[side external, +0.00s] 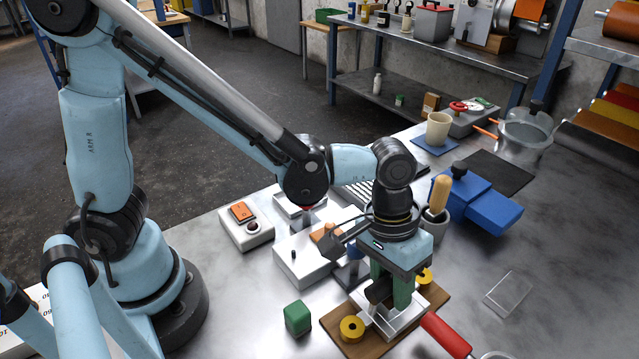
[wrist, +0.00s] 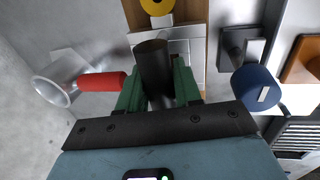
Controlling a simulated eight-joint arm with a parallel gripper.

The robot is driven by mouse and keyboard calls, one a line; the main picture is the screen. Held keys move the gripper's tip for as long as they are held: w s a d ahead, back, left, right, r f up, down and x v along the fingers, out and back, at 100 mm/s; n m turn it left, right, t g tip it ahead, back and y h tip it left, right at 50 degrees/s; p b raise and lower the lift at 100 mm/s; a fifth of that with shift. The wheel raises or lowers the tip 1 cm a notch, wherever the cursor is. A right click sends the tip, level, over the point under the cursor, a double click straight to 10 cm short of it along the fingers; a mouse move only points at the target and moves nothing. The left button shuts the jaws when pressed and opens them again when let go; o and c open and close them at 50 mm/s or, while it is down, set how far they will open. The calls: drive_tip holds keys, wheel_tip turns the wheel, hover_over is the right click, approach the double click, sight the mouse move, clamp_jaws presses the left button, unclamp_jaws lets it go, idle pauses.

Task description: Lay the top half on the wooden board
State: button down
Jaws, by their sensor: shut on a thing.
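My gripper (side external: 391,294) points down over the wooden board (side external: 438,298), its green fingers shut on a dark cylindrical piece (wrist: 153,62). I cannot tell for certain whether this piece is the top half. Beneath and beside the fingers, a pale metal block (side external: 402,319) sits on the board. Yellow rings (side external: 352,328) stand at the board's ends. The board also shows in the wrist view (wrist: 192,14). The fingers hide the contact area, so I cannot tell whether the held piece touches the block.
A red-handled metal tool (side external: 447,335) lies close to the board's right side. A green cube (side external: 298,318) stands to its left. White apparatus (side external: 303,262) and a blue box (side external: 485,208) lie behind. Bare metal tabletop (side external: 560,270) is free at the right.

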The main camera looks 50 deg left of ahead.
drive_tip(key=shift+f, duration=0.25)
drive_tip(key=c, duration=0.8)
unclamp_jaws()
wheel_tip(320, 180, up, 12)
drive_tip(key=a, duration=0.2)
drive_tip(key=a+t, duration=0.2)
drive_tip(key=a, duration=0.4)
drive_tip(key=a+f+t+y, duration=0.1)
drive_tip(key=a+t, duration=0.1)
drive_tip(key=a, duration=0.4)
drive_tip(key=a+f+t+y, duration=0.1)
drive_tip(key=a+t, duration=0.2)
drive_tip(key=a, duration=0.4)
drive_tip(key=shift+s+f, duration=0.1)
drive_tip(key=shift+s, duration=0.15)
